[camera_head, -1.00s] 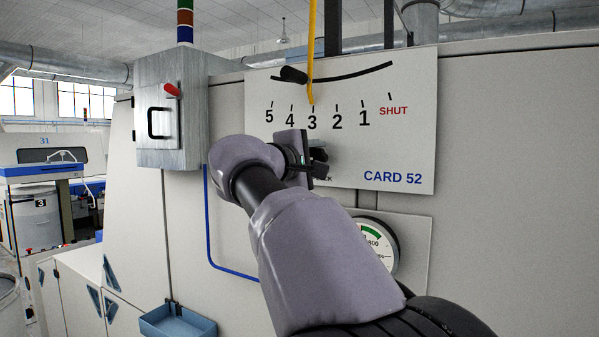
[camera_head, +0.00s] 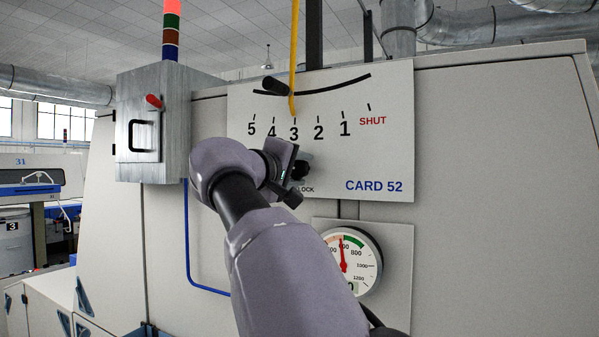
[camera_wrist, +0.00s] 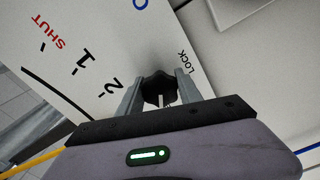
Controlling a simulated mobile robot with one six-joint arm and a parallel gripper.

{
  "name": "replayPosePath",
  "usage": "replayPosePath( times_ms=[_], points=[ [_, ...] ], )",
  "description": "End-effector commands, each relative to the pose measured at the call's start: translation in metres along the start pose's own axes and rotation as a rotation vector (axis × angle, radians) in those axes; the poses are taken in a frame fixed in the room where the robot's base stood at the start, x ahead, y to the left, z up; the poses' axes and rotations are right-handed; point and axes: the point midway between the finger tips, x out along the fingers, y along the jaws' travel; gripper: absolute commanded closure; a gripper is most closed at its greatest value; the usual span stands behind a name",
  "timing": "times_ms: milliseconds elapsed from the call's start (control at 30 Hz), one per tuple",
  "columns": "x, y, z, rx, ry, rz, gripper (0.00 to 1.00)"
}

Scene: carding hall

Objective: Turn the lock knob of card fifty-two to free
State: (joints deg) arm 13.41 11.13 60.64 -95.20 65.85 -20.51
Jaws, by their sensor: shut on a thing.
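The white panel marked CARD 52 (camera_head: 385,150) faces me in the head view. The black lock knob (camera_wrist: 157,88) sits on it beside the word LOCK. My gripper (camera_wrist: 160,96) has one finger on each side of the knob and is shut on it. In the head view my gripper (camera_head: 290,174) is tilted and covers part of the knob and its label. The wrist view is rolled, with the panel's print slanted. I cannot read the knob's setting.
Above the knob, a yellow pointer (camera_head: 294,60) stands at 3, near a black handle (camera_head: 275,86) at the curved slot. A round gauge (camera_head: 352,262) is below right. A grey box with a red switch (camera_head: 154,101) stands left.

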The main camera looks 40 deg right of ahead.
Motion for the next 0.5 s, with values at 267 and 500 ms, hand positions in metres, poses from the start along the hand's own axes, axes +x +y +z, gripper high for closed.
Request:
replayPosePath(
  times_ms=[267,500],
  points=[
    [0.0000,-0.0001,0.0000,0.002,0.000,-0.001,0.99],
    [0.0000,-0.0001,0.0000,0.001,0.000,-0.001,0.37]
  ],
)
